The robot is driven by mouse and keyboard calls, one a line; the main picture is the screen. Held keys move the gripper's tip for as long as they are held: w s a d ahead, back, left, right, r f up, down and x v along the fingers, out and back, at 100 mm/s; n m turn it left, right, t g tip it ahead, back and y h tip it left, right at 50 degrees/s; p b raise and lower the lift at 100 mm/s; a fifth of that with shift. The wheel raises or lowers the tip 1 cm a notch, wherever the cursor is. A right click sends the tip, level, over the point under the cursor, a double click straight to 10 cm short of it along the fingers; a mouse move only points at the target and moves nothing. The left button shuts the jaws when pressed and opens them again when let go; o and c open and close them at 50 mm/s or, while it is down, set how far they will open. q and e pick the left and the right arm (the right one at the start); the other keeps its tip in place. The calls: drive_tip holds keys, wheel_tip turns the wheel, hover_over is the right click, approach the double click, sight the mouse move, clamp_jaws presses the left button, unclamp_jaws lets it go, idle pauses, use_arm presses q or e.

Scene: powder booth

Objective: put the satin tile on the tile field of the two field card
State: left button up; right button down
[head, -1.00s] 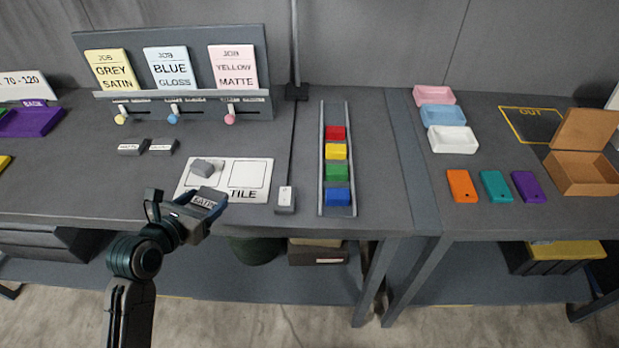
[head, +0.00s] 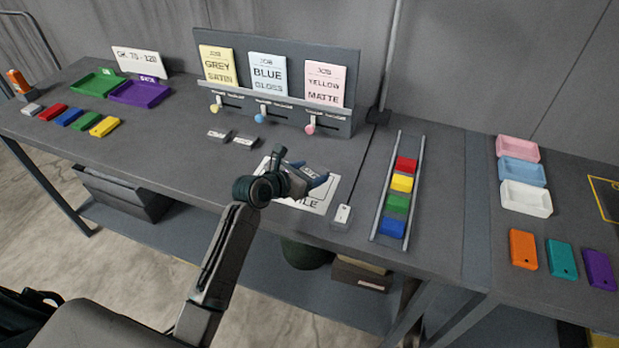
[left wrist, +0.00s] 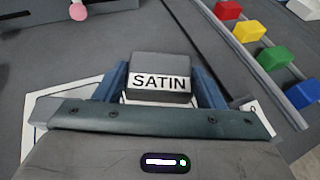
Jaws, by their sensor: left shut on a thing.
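The satin tile (left wrist: 158,82) is a dark grey block with a white SATIN label. In the left wrist view it sits between the blue fingers of my left gripper (left wrist: 162,92), which is shut on it. In the head view my left gripper (head: 314,183) is over the white two field card (head: 322,206) and covers much of it. The word TILE on the card's front edge is partly hidden. I cannot tell whether the tile touches the card. My right gripper is not in view.
Two small labelled blocks (head: 232,138) lie behind the card, before the job card rack (head: 275,84). A small grey block with a white top (head: 342,214) stands right of the card, then a rail (head: 377,210) of coloured blocks. Coloured trays (head: 140,92) are at left.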

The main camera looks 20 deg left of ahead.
use_arm(q)
drive_tip(key=shift+w, duration=0.25)
drive_tip(key=shift+f+p, duration=0.35)
drive_tip(key=shift+f, duration=1.45)
drive_tip(key=o, duration=1)
drive_tip(key=shift+f, duration=0.1)
drive_tip(key=b+v, duration=0.1)
drive_tip(key=v, duration=1.1)
